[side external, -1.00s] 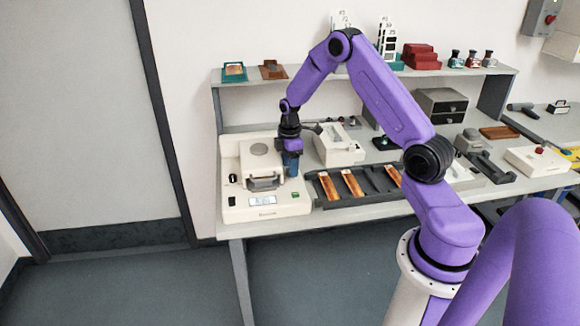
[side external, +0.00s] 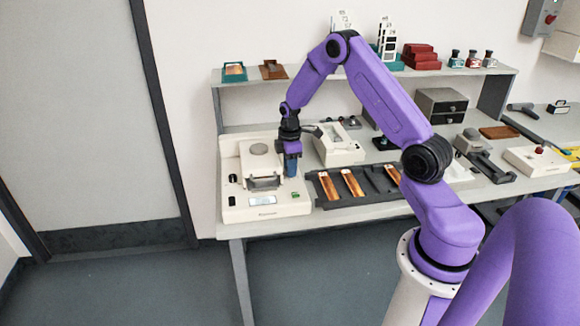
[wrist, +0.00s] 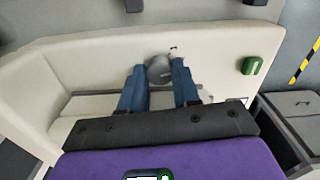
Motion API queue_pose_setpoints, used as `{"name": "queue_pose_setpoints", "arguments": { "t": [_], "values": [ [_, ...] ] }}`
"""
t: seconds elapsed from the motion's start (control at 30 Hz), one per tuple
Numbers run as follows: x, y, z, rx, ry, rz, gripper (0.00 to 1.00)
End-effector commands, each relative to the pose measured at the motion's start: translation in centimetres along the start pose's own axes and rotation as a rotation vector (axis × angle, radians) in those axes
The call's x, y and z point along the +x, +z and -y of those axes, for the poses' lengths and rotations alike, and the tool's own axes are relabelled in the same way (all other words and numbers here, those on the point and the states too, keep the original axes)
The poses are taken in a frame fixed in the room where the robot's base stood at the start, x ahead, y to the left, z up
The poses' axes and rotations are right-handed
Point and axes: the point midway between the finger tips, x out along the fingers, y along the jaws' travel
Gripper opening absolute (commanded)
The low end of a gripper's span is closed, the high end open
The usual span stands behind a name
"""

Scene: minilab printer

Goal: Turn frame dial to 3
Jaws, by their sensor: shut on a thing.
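The cream printer (side external: 235,205) stands at the left end of the bench. My gripper (side external: 291,174) points down over its right side. In the wrist view the two blue fingers of my gripper (wrist: 158,67) are closed on opposite sides of a round grey dial (wrist: 157,75). A small dark mark shows on the cream panel just beyond the dial. No digits can be read, so the dial's setting cannot be told. In the side view my fingers hide the dial.
A green button (wrist: 251,65) sits right of the dial in the wrist view. The printer's small display (side external: 262,200) is on its front. A dark tray (side external: 325,201) with orange strips lies right of the printer, and a cream device (side external: 338,150) stands behind it.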

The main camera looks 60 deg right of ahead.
Motion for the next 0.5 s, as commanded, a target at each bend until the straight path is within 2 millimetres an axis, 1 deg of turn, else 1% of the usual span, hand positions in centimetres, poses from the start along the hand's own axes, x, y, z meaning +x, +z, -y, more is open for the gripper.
{"name": "queue_pose_setpoints", "arguments": {
  "t": [0.5],
  "values": [
    [-0.06,-0.03,0.01,0.358,0.0,0.0,0.01]
  ]
}}
